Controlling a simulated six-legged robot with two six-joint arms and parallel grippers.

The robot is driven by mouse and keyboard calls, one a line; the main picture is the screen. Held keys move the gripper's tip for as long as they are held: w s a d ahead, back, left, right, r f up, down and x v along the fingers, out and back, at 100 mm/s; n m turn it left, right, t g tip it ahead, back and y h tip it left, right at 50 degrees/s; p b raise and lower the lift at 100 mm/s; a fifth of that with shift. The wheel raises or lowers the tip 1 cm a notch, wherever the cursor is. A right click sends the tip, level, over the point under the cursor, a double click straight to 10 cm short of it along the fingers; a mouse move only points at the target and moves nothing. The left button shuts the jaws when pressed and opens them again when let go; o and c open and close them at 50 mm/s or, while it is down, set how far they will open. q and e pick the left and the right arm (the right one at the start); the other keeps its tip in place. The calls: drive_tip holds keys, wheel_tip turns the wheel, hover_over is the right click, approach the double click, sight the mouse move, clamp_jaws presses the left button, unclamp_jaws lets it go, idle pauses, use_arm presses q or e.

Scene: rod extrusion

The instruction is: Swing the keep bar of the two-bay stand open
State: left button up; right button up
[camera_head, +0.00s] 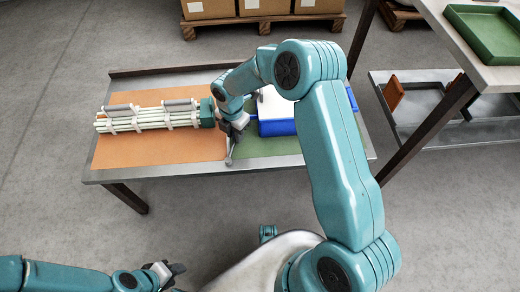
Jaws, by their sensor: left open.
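A low work table (250,167) stands ahead. A bundle of pale green rods (135,120) with grey handles and a dark green end block (207,112) lies on its orange left half. I cannot tell for sure which part is the two-bay stand. A thin grey bar (230,152) stands out near the middle of the table, close to the boundary of the orange and green areas. My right gripper (235,127) is at its upper end; its fingers are small and partly hidden. My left gripper (172,270) is open and empty, low in front of the table.
A blue tray with a white top (276,127) sits on the green right half, partly behind my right arm. A shelf (480,60) with a green tray (490,35) stands at right. Boxes on a pallet (262,22) are behind. The front orange area is clear.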

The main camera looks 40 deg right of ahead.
drive_tip(key=shift+w+a, duration=0.1)
drive_tip(key=shift+w+a, duration=0.5)
drive_tip(key=shift+a, duration=0.05)
drive_tip(key=o, duration=0.4)
drive_tip(key=shift+c, duration=0.2)
drive_tip(key=shift+r, duration=0.1)
wheel_tip(320, 180, up, 7)
drive_tip(key=p, duration=0.5)
drive_tip(key=shift+p, duration=0.3)
